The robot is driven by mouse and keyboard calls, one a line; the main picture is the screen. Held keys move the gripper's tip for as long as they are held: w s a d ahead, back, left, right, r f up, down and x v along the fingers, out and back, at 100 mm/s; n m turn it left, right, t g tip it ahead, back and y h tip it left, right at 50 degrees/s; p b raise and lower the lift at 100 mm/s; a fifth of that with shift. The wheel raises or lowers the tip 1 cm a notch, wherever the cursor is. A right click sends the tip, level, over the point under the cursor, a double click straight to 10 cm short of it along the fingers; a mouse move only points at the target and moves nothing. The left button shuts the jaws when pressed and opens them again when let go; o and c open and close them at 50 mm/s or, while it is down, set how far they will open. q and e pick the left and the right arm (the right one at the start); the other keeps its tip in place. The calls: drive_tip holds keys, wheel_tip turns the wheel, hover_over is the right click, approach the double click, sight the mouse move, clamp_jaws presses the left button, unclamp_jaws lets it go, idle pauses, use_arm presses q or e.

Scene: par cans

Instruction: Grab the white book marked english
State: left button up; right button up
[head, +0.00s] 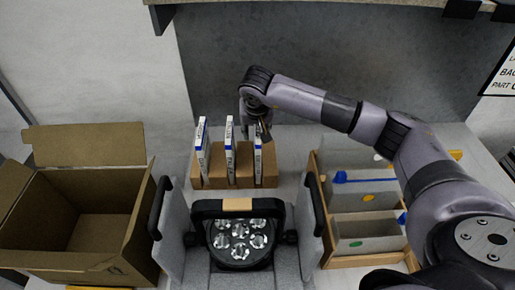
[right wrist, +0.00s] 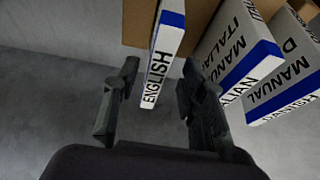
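The white book marked ENGLISH (right wrist: 163,62) has a blue band and stands at an end of a row of three in the right wrist view. It appears to be the rightmost book (head: 258,158) in the head view, upright in the brown holder (head: 244,168). My right gripper (head: 257,132) is at the top of that book. In the right wrist view, the open fingers of my right gripper (right wrist: 155,102) are on either side of the ENGLISH spine, with gaps to both sides. My left gripper is not in view.
Two more white books, one marked ITALIAN (right wrist: 235,50), stand beside it. An open cardboard box (head: 85,265) is at the left. A par can light (head: 239,240) sits in a grey case at front centre. A divided wooden bin (head: 362,262) stands at the right.

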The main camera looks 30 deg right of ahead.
drive_tip(key=shift+w+d+f+p, duration=0.1)
drive_tip(key=shift+d+f+p, duration=0.05)
drive_tip(key=shift+f+p, duration=0.2)
drive_tip(key=p+x, duration=0.1)
drive_tip(key=x, duration=0.2)
drive_tip(key=shift+w+d+f, duration=0.15)
drive_tip(key=shift+w+d, duration=0.05)
drive_tip(key=shift+d, duration=0.05)
drive_tip(key=shift+w+f, duration=0.15)
drive_tip(key=shift+f, duration=0.2)
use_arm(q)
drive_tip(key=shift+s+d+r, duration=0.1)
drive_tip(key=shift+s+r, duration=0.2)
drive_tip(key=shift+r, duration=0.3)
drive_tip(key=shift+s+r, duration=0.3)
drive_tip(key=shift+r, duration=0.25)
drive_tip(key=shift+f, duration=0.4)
use_arm(e)
drive_tip(key=shift+f, duration=0.25)
drive_tip(key=shift+c, duration=0.3)
clamp_jaws()
